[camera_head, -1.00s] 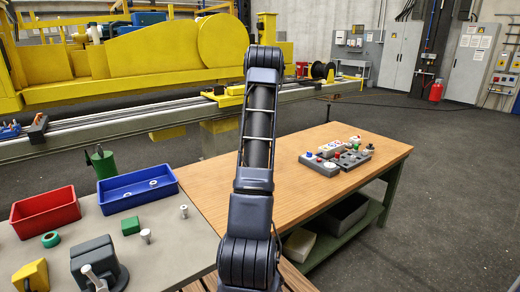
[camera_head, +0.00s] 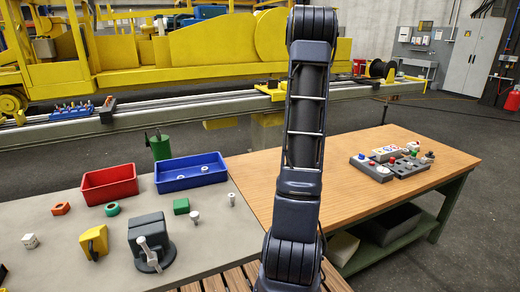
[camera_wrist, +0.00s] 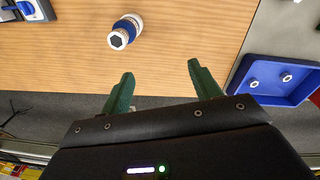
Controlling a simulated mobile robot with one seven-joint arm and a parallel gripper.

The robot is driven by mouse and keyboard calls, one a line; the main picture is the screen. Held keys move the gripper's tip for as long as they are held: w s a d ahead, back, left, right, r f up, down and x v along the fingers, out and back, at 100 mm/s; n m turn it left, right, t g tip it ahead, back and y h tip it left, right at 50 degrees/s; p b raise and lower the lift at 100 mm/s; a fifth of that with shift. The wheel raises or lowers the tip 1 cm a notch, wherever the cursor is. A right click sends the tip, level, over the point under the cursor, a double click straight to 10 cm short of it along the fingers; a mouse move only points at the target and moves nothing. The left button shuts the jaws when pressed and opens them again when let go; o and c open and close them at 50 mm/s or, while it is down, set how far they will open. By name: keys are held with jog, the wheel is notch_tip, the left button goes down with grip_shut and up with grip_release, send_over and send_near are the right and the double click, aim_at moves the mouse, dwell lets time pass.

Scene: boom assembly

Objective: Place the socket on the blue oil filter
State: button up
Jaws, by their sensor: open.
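A short blue cylinder with white parts (camera_wrist: 124,32) is on the wooden table in the wrist view. A white ring with a dark hexagonal middle faces the camera; it looks like a socket on the blue oil filter, but I cannot be sure. My gripper (camera_wrist: 161,87) is open and empty, its two green fingers apart. The cylinder lies beyond the fingertips, nearer the left one, and is not touched. In the head view I cannot make it out; my arm covers part of the table and the gripper is not visible there.
A blue bin (camera_head: 165,189) with small pale round parts and a red bin (camera_head: 88,193) stand on the grey table. A vise (camera_head: 151,242) and several small parts are in front. Grey blocks (camera_head: 372,169) sit on the wooden table (camera_head: 410,140), whose middle is clear.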

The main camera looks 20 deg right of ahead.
jog(key=s+a+r+t, duration=0.1)
jog(key=s+a+r, duration=0.25)
jog(key=a, duration=0.45)
jog(key=s+a+r+m, duration=0.1)
jog(key=s+a+r, duration=0.1)
jog(key=s+a, duration=0.45)
jog(key=s+a+r+t, duration=0.1)
jog(key=s+a+r, duration=0.2)
jog(key=a, duration=0.6)
jog(key=s+a+f+t, duration=0.1)
jog(key=s+a+f, duration=0.1)
jog(key=s+a, duration=0.5)
jog(key=s+a+f+m+t, duration=0.1)
jog(key=s+a, duration=0.6)
jog(key=s, duration=0.8)
jog(key=shift+f+m+y, duration=0.3)
jog(key=shift+f, duration=0.55)
